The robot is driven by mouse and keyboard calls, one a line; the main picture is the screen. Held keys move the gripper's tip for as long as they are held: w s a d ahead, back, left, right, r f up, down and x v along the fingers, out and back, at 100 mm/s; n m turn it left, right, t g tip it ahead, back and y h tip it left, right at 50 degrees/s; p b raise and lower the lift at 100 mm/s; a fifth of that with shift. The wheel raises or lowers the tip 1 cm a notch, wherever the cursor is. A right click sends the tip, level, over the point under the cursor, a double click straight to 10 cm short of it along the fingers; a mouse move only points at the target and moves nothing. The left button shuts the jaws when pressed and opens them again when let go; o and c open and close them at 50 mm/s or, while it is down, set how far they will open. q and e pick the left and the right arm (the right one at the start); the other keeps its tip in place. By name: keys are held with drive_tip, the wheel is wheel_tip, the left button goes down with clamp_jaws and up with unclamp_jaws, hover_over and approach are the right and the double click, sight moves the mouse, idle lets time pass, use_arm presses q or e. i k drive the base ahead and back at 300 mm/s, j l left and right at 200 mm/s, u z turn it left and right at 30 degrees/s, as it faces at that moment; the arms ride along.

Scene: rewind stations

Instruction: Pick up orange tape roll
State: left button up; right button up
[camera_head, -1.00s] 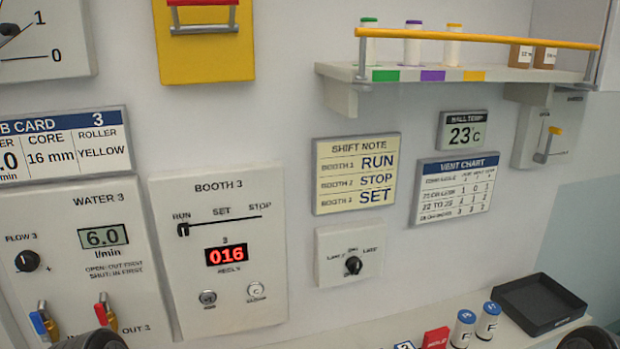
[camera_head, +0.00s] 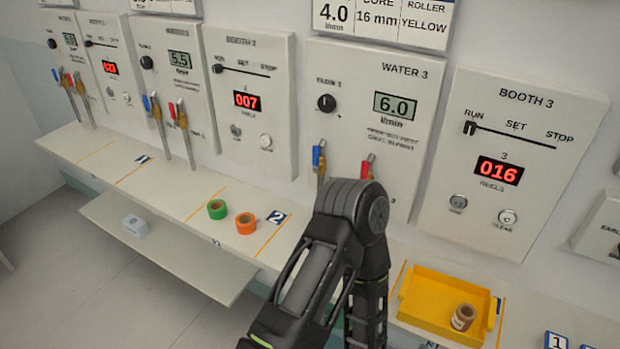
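The orange tape roll (camera_head: 246,224) lies flat on the white bench, just left of a blue "2" label. A green tape roll (camera_head: 217,209) lies close to its left. One of my arms, with a dark rounded joint, stands to the right of the rolls and covers part of the bench and the Water 3 panel. No gripper shows in this view, so I cannot see whether either is open or shut.
A yellow tray (camera_head: 420,315) with a brown roll (camera_head: 463,317) sits on the bench at right. A lower shelf (camera_head: 165,245) holds a pale blue block (camera_head: 135,226). Bench left of the green roll is mostly clear.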

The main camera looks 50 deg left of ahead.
sight(243, 227)
drive_tip(key=u, duration=2.15)
